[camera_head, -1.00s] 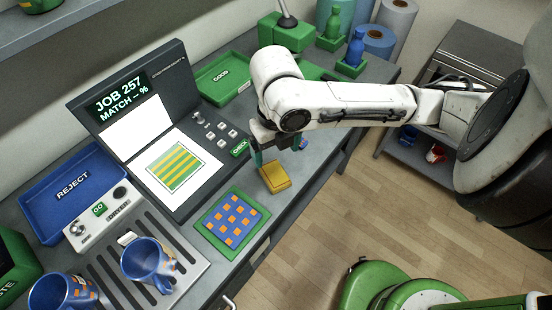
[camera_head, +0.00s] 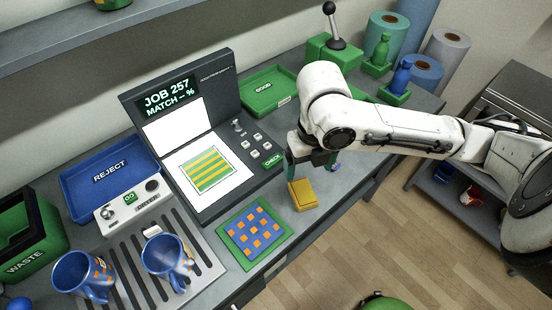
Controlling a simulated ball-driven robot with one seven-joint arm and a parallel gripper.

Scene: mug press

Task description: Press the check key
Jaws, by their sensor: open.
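The green check key (camera_head: 272,161) is at the lower right corner of the dark console (camera_head: 206,212), whose screen (camera_head: 167,95) reads "JOB 257 MATCH – %". A sheet with a green and yellow striped square (camera_head: 208,170) lies on its white panel. My gripper (camera_head: 312,172) is open, pointing down, just right of the check key and apart from it. A yellow block (camera_head: 303,195) sits on the bench directly below and in front of my gripper. I cannot tell whether the fingers touch it.
A blue-orange checked mat (camera_head: 254,233) lies in front of the console. Left are the REJECT tray (camera_head: 108,178), the GO box (camera_head: 131,199) and two blue mugs (camera_head: 166,257) on a slatted rack. The GOOD tray (camera_head: 269,90) and a green lever press (camera_head: 334,49) stand behind.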

